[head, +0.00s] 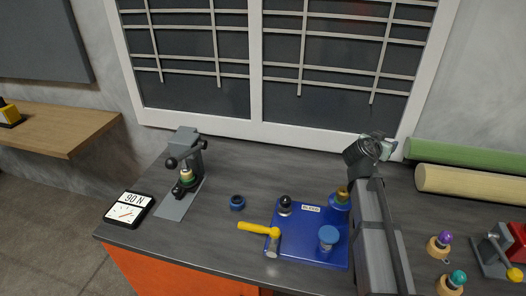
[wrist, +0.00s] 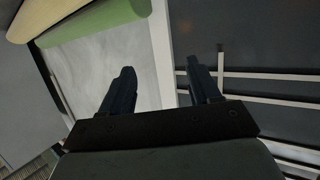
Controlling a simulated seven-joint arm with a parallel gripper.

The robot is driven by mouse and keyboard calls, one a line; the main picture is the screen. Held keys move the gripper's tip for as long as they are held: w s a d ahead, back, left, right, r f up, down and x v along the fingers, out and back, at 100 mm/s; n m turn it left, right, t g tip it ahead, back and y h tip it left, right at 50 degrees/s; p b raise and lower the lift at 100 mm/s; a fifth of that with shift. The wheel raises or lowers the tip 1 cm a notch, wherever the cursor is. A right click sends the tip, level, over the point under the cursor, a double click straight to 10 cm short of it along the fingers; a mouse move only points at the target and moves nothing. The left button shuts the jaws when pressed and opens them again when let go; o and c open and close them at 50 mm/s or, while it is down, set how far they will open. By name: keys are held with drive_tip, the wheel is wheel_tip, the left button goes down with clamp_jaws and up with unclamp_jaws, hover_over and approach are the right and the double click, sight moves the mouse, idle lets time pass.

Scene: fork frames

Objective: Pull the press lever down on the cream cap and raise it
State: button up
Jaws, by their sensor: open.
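The grey press (head: 187,152) stands at the left of the dark bench on a light grey base plate (head: 180,204). Its lever (head: 171,163) has black knobs and sticks out at the side of the head. A small stack under the press head has a cream piece (head: 186,174) on top with a green band below. Whether the ram touches it is too small to tell. My gripper (head: 382,144) is raised at the back right, far from the press. In the wrist view its dark fingers (wrist: 160,82) are apart with nothing between them.
A dial board (head: 128,209) reading 90 N lies left of the press. A blue ring (head: 237,202), a yellow-handled tool (head: 260,231) and a blue tray (head: 290,248) with several parts lie between press and arm. Rolls (head: 470,183) and knobbed parts (head: 439,246) are at right.

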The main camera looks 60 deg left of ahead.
drive_tip(key=s+a+f+n+y, duration=0.1)
drive_tip(key=s+a, duration=0.4)
drive_tip(key=s, duration=0.4)
drive_tip(key=s+a+f+n+y, duration=0.1)
drive_tip(key=s+a, duration=0.4)
drive_tip(key=s, duration=0.3)
drive_tip(key=n+g+y, duration=0.2)
drive_tip(key=n+y, duration=0.4)
drive_tip(key=y, duration=0.2)
approach(176, 160)
drive_tip(key=x, duration=0.4)
drive_tip(key=f+x, duration=0.1)
drive_tip(key=x, duration=0.3)
drive_tip(key=s+a+f+x, duration=0.1)
drive_tip(key=x, duration=0.2)
drive_tip(key=shift+w+a+r, duration=0.1)
drive_tip(key=shift+w+a, duration=0.15)
drive_tip(key=shift+a, duration=0.05)
drive_tip(key=shift+c, duration=0.2)
clamp_jaws()
